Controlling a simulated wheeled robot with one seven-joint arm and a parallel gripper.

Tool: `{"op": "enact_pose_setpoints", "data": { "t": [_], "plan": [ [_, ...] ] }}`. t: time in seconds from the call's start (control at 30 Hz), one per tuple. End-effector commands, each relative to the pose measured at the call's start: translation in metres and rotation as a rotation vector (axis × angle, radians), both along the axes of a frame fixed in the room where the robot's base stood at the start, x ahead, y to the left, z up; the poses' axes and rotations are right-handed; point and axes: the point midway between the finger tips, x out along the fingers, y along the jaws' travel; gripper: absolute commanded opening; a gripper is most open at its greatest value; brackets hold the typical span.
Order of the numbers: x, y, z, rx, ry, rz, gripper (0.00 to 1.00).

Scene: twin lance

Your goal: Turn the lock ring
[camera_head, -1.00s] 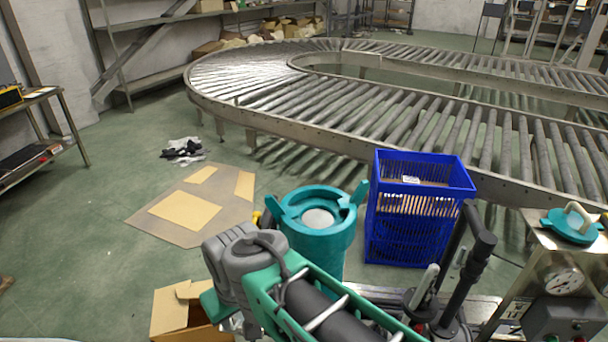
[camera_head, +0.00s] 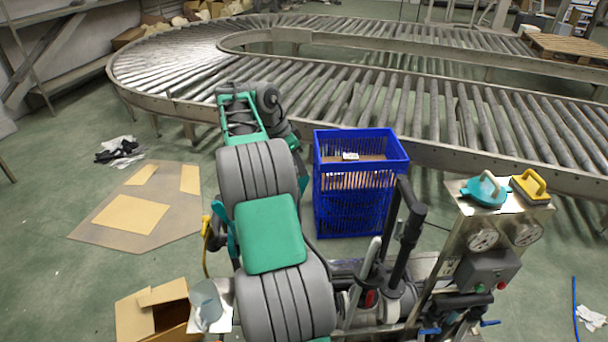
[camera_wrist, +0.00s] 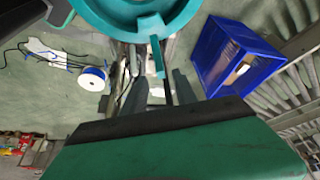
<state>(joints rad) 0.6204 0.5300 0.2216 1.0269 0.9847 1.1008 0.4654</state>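In the wrist view the teal lock ring (camera_wrist: 188,22) curves across the top edge, partly cut off, with a teal lug (camera_wrist: 158,57) pointing down from it. My gripper (camera_wrist: 162,82) shows as two dark fingers with a gap between them, open and with nothing seen held. The lug lies just above the gap in the picture; whether a finger touches it I cannot tell. In the head view my arm covers most of the teal vessel, and only a teal edge (camera_head: 232,240) shows at its left. The fingertips are hidden there.
A blue crate (camera_head: 355,205) stands right of my arm. A stand at right carries a teal lid with a handle (camera_head: 484,193), a yellow-handled item (camera_head: 530,188) and gauges. A roller conveyor (camera_head: 420,95) runs behind. An open cardboard box (camera_head: 150,318) is at lower left.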

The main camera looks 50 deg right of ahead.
Motion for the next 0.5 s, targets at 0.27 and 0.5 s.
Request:
{"op": "enact_pose_setpoints", "data": {
  "t": [0.27, 0.5],
  "plan": [
    [-0.009, -0.017, -0.045, 0.001, 0.001, 0.001, 0.35],
    [-0.009, -0.019, -0.049, -0.001, 0.000, 0.004, 0.35]
  ]
}}
